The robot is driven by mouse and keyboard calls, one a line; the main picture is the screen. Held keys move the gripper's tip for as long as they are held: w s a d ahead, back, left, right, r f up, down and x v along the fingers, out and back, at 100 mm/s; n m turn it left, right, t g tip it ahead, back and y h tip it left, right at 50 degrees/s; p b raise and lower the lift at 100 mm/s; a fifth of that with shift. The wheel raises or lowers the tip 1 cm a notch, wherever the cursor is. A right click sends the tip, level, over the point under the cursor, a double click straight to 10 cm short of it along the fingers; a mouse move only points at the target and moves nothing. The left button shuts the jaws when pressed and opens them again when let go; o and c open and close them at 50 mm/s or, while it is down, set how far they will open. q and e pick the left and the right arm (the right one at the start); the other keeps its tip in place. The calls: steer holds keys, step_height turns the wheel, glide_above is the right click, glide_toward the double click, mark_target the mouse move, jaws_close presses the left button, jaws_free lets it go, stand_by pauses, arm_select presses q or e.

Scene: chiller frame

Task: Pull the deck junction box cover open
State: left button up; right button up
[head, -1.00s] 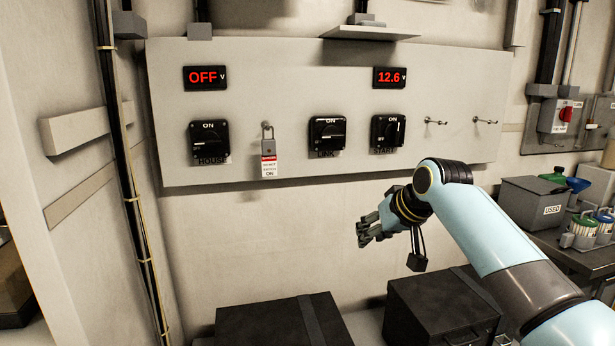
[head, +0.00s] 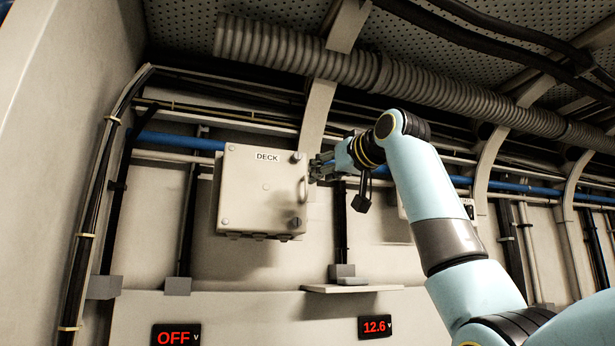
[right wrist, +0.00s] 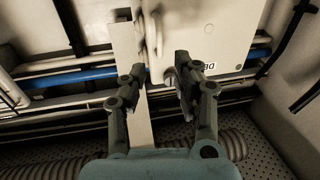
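The deck junction box (head: 255,205) is a pale box on the wall with a "DECK" label and dark and light fasteners at its corners. Its cover looks shut. A pale upright handle (head: 304,189) is on the cover's right edge. My right gripper (head: 318,167) is beside the upper right of the box, close to the handle. In the right wrist view the cover (right wrist: 215,30) appears upside down. There my right gripper (right wrist: 160,70) has its fingers apart, with the blurred handle (right wrist: 154,35) beyond the tips. I cannot tell whether they touch. My left gripper is out of view.
Blue pipes (head: 180,140) and cables run behind the box. A ribbed duct (head: 300,58) crosses above it. A small shelf (head: 352,288) and red displays reading OFF (head: 176,336) and 12.6 (head: 375,327) are below. The wall directly under the box is fairly clear.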

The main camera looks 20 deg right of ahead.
steer(key=p+x, duration=0.3)
steer(key=x, duration=0.4)
steer(key=shift+s, duration=0.1)
steer(key=shift+c, duration=0.2)
jaws_close()
